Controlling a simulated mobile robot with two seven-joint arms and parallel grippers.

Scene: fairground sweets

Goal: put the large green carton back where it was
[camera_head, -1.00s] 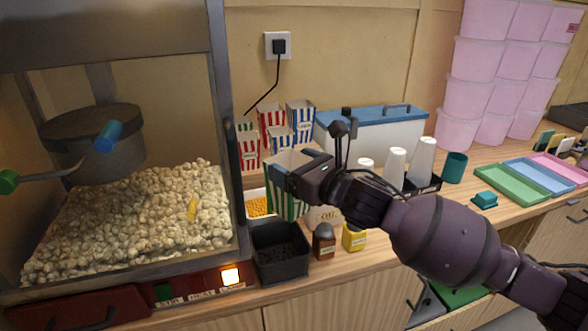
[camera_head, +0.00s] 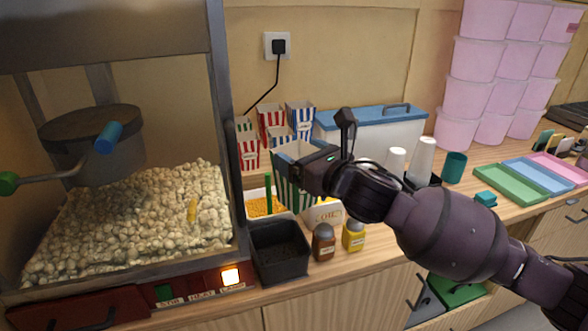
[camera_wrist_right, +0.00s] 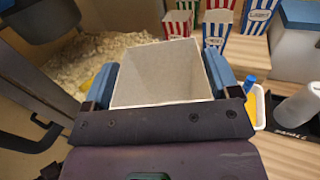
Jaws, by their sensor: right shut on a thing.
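The large green carton (camera_head: 291,192), striped green and white, is in my right gripper (camera_head: 303,168), to the right of the popcorn machine. In the right wrist view I look down into the carton (camera_wrist_right: 160,72); its pale inside looks empty. The two blue fingertips of the right gripper (camera_wrist_right: 161,82) lie against opposite sides of it. It looks held above the counter behind the black bin, though its base is partly hidden. My left gripper is not in view.
Red and blue striped cartons (camera_head: 271,118) stand by the wall. A tray of yellow kernels (camera_head: 258,206), a black bin (camera_head: 280,252), two shakers (camera_head: 323,243) and white cup stacks (camera_head: 421,160) are close by. The popcorn machine (camera_head: 228,130) is at left.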

